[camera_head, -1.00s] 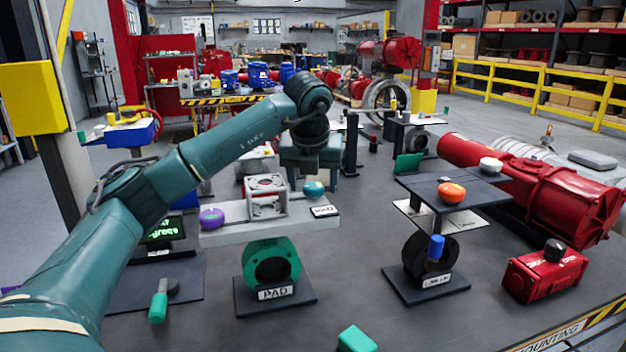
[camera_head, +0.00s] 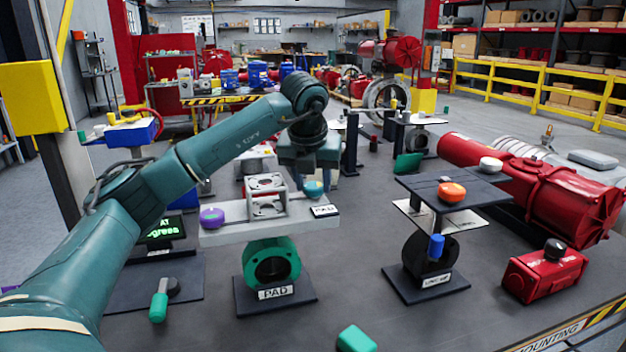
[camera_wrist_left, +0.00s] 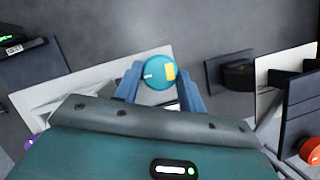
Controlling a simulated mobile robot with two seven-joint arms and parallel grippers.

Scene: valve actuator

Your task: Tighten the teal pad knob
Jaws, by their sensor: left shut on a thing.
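The teal pad knob (camera_head: 313,188) sits at the right end of the white plate (camera_head: 225,236) above the green ring valve (camera_head: 271,263) labelled PAD. In the left wrist view the knob (camera_wrist_left: 158,72) is round, with a yellow patch and a small white mark. My left gripper (camera_head: 312,178) reaches over the plate from behind and above. Its two blue fingers (camera_wrist_left: 160,85) stand on either side of the knob and are shut on it. My right gripper is not in view.
A purple knob (camera_head: 211,218) and an open grey bracket (camera_head: 266,195) stand on the same plate, left of the teal knob. To the right, a dark plate (camera_head: 418,184) carries an orange knob (camera_head: 452,192). A green block (camera_head: 356,339) lies at the front.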

